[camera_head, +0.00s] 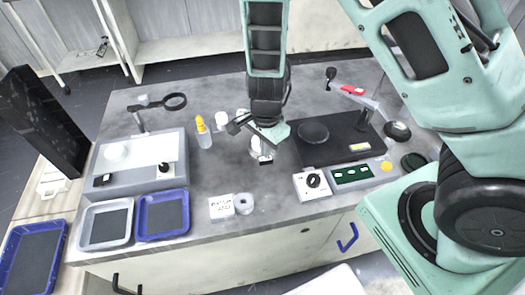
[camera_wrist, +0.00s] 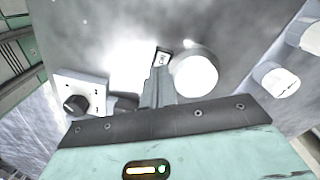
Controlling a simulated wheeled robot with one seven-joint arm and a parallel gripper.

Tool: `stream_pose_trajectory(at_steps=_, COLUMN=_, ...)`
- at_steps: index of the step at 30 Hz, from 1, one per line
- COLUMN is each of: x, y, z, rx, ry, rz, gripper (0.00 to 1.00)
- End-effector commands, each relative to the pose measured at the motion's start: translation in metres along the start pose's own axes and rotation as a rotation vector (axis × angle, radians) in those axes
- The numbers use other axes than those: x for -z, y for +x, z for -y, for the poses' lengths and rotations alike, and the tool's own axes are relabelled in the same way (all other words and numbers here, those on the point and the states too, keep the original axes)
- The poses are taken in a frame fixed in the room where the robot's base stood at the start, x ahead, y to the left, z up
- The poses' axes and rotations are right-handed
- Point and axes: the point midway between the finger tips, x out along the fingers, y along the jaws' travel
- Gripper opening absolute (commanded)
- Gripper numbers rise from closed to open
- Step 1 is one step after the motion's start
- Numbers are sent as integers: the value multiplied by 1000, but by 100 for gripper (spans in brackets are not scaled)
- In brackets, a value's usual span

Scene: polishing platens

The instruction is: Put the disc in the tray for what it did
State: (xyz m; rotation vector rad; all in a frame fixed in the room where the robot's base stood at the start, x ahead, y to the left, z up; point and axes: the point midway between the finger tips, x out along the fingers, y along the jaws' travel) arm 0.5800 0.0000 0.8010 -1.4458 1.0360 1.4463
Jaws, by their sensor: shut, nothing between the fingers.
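My gripper (camera_head: 264,158) is shut and empty above the middle of the grey table; its narrow fingers also show in the wrist view (camera_wrist: 160,62). A white round-topped object (camera_wrist: 196,73) is close beside the fingers; I cannot tell whether they touch. A dark disc-shaped plate (camera_head: 313,133) lies on the black unit to the right of my gripper. I cannot tell whether it is the task's disc. A white tray (camera_head: 83,246) and a blue tray (camera_head: 140,238) with dark grey floors stand at the front left. Another blue tray (camera_head: 8,272) is at the far left; all three look empty.
A white knob box (camera_head: 312,185), a green-faced panel (camera_head: 358,174) and a small white box with a ring (camera_head: 243,203) line the front. A magnifier (camera_head: 174,101), a yellow-capped bottle (camera_head: 203,133) and a grey machine (camera_head: 135,160) are left. A round dish (camera_head: 397,130) is right.

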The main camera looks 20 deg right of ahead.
Motion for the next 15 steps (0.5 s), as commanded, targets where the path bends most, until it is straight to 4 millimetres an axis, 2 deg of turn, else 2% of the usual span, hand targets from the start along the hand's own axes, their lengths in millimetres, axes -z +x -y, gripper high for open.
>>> stream_pose_trajectory(at_steps=15, x=0, y=11, z=0, rx=0, ry=0, rz=0, gripper=0)
